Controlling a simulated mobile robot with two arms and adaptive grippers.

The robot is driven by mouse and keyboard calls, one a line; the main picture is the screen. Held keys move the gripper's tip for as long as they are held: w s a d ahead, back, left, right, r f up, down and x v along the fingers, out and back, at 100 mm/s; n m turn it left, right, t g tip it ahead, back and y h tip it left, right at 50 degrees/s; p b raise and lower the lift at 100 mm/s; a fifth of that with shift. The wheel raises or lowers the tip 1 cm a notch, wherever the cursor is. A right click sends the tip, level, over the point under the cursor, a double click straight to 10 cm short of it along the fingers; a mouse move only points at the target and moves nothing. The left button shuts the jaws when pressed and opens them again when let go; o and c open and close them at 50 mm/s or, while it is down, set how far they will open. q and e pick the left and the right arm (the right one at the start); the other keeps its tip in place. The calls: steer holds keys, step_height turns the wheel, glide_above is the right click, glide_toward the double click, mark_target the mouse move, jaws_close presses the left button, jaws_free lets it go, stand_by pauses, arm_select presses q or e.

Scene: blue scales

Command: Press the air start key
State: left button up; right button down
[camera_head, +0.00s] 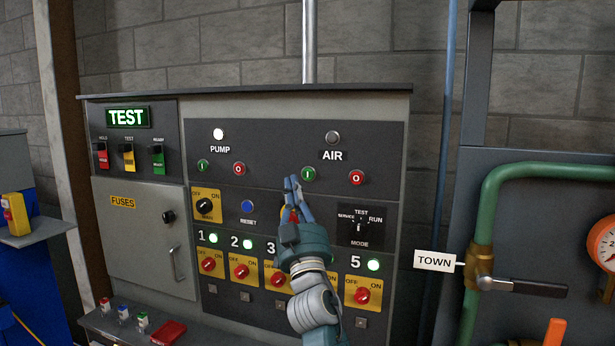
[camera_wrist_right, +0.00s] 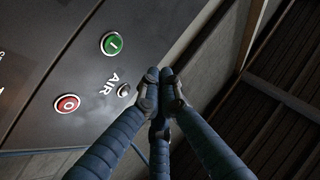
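The air start key (camera_head: 308,174) is a round green button marked I, below and left of the AIR label on the dark control panel. It also shows in the right wrist view (camera_wrist_right: 113,43), uncovered. The red air stop key (camera_head: 356,177), marked O, is to its right. The AIR lamp (camera_head: 333,138) above looks unlit. My right gripper (camera_head: 292,184) has its fingers together, with nothing between them. In the head view its tips appear just left of and slightly below the green key. In the wrist view the fingertips (camera_wrist_right: 163,78) are apart from the key. My left gripper is out of view.
The PUMP lamp (camera_head: 218,134) glows white above its own green key (camera_head: 203,166) and red key (camera_head: 239,169). A blue RESET button (camera_head: 247,206), a MODE switch (camera_head: 359,227) and several red rotary switches are lower. A green pipe (camera_head: 488,215) stands at right.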

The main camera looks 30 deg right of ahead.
mark_target(308, 174)
steer(key=shift+w+d+b, duration=0.65)
steer(key=shift+w+d, duration=0.55)
steer(key=shift+d, duration=0.2)
steer(key=shift+w+d+b, duration=0.6)
steer(key=shift+w+d, duration=0.6)
steer(key=shift+d, duration=0.2)
steer(key=shift+w, duration=0.1)
steer(key=shift+w+d, duration=0.2)
steer(key=shift+d, duration=0.1)
steer(key=shift+w+d+b, duration=0.2)
steer(key=shift+d+b, duration=0.05)
steer(key=shift+b, duration=0.2)
steer(key=shift+s+a+p, duration=0.3)
steer(key=shift+s+a, duration=0.2)
steer(key=shift+a, duration=0.05)
steer(key=shift+a, duration=0.1)
